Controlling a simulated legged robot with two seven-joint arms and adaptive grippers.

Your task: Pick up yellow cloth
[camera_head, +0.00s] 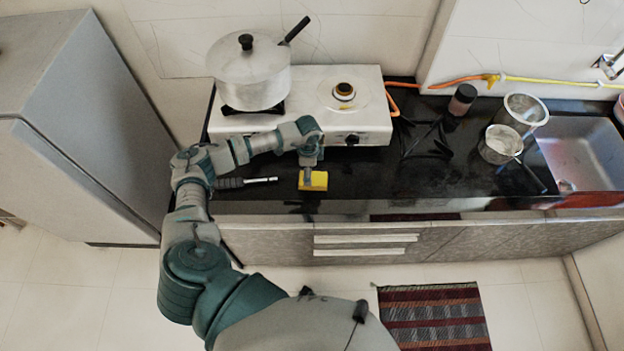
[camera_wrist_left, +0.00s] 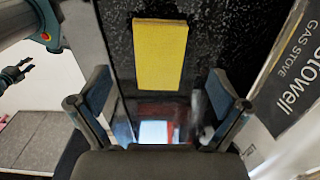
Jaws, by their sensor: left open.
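The yellow cloth (camera_head: 317,182) looks like a small, flat, rectangular block. It lies on the black counter just in front of the gas stove. My left gripper (camera_head: 308,172) points down over its left part in the head view. In the left wrist view, the yellow cloth (camera_wrist_left: 160,52) shows at the top middle, ahead of the open fingers. My left gripper (camera_wrist_left: 158,85) has its two fingers wide apart with nothing held between them. I cannot tell the exact height between fingertips and cloth.
A white gas stove (camera_head: 372,118) bears a lidded pot (camera_head: 249,78). A dark-handled tool (camera_head: 247,182) lies left of the cloth. A brown jar (camera_head: 462,100), metal vessels (camera_head: 500,143) and a sink (camera_head: 585,155) stand to the right. The counter's front edge is close to the cloth.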

